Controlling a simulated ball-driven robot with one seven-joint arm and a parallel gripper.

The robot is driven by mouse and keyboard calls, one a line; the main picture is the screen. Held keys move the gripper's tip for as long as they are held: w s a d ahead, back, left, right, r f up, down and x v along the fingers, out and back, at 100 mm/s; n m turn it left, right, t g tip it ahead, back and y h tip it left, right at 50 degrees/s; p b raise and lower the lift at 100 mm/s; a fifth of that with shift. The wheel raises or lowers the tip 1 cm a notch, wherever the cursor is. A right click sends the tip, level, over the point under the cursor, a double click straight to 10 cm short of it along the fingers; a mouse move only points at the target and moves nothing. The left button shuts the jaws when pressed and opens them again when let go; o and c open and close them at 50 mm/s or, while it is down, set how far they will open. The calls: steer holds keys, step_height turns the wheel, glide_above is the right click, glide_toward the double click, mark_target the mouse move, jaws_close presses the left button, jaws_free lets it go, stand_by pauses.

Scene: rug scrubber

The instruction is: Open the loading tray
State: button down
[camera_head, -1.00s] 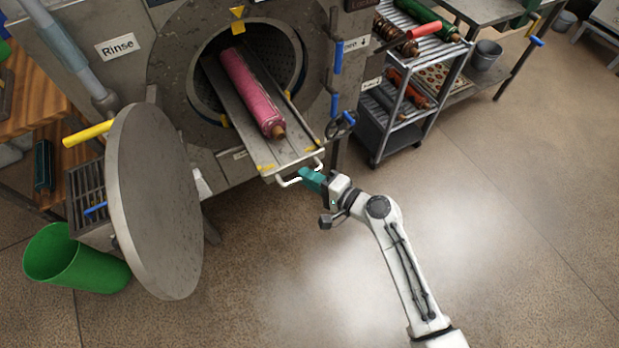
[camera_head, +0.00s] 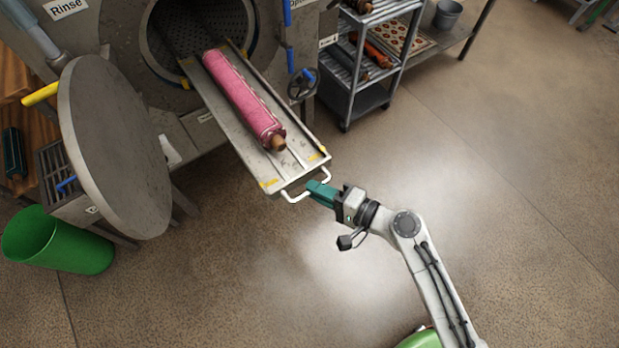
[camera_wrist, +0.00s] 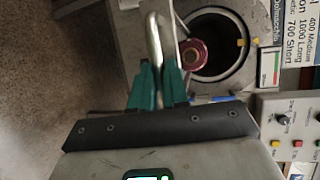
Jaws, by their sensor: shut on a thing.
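The loading tray (camera_head: 238,133) is a long grey metal tray that sticks well out of the round drum opening (camera_head: 197,40) of the machine. A rolled pink rug (camera_head: 240,95) lies lengthwise on it. A white handle (camera_head: 291,197) is fixed across the tray's outer end. My gripper (camera_head: 312,193), with teal fingers, is shut on this handle near its right side. In the wrist view the handle (camera_wrist: 153,45) runs down between the two teal fingers (camera_wrist: 158,82), and the rug's end (camera_wrist: 194,55) shows in front of the drum opening.
The round grey door (camera_head: 115,150) stands swung open on the left, with a yellow handle (camera_head: 41,94). A green bin (camera_head: 55,242) is at the lower left. A wheeled rack (camera_head: 365,70) stands right of the machine. The floor (camera_head: 500,200) at right is clear.

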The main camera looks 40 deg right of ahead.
steer(key=shift+s, duration=0.7)
steer(key=c, duration=1.1)
jaws_free()
steer(key=shift+w, duration=0.1)
steer(key=b+v, duration=0.2)
steer(key=v, duration=0.8)
steer(key=shift+s+d, duration=0.2)
steer(key=shift+s, duration=0.2)
steer(key=shift+a, duration=0.1)
